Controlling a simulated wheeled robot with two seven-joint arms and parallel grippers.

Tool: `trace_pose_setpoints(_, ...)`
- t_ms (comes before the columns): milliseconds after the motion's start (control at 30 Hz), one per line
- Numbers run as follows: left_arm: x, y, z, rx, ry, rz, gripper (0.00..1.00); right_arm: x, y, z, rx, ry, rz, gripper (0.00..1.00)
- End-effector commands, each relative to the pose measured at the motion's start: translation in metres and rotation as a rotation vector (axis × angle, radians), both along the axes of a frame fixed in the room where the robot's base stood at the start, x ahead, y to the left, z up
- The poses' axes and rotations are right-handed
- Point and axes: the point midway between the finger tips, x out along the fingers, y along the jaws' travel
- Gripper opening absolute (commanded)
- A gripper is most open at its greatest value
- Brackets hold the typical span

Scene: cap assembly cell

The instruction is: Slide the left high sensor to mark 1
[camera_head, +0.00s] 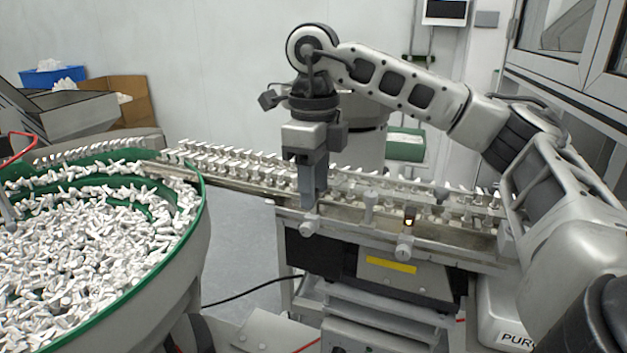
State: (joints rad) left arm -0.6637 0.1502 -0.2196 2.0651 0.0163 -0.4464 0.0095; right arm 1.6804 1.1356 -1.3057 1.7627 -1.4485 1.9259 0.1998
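My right gripper (313,200) points down over the left end of the linear feeder rail (340,228). Its grey fingers are right above a round knob (309,228) on the rail's front. The left high sensor cannot be made out clearly; the fingers cover the spot above this knob. Whether they are shut on something is hidden. A grey post-like part (370,203) stands to the right, and a small sensor with an orange light (408,218) stands further right, above a second knob (404,252). Mark 1 cannot be read. My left gripper is not in view.
A green-rimmed bowl (200,215) full of white caps stands at the left. A row of white caps (230,160) runs along the track behind the gripper. A yellow label (391,265) is on the dark unit below the rail. My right arm fills the right side.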

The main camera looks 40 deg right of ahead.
Motion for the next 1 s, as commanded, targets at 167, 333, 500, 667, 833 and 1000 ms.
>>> trace_pose_setpoints(167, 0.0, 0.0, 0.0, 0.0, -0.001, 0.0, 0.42, 0.0, 0.0, 0.0, 0.001, -0.003, -0.001, 0.45)
trace_pose_setpoints(333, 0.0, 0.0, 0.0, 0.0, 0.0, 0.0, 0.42, 0.001, 0.0, 0.006, 0.002, -0.007, -0.001, 0.45)
trace_pose_setpoints(500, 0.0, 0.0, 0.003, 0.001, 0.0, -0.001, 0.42, 0.001, 0.001, 0.035, 0.004, -0.009, 0.001, 0.45)
trace_pose_setpoints(667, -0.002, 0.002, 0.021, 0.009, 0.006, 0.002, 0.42, 0.001, 0.001, 0.081, 0.001, -0.011, -0.001, 0.45)
trace_pose_setpoints(833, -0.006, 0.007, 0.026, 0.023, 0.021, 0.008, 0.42, 0.001, 0.0, 0.121, 0.001, -0.009, -0.001, 0.45)
trace_pose_setpoints(1000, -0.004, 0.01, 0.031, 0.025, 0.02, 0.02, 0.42, 0.001, 0.001, 0.147, 0.001, -0.006, -0.001, 0.45)
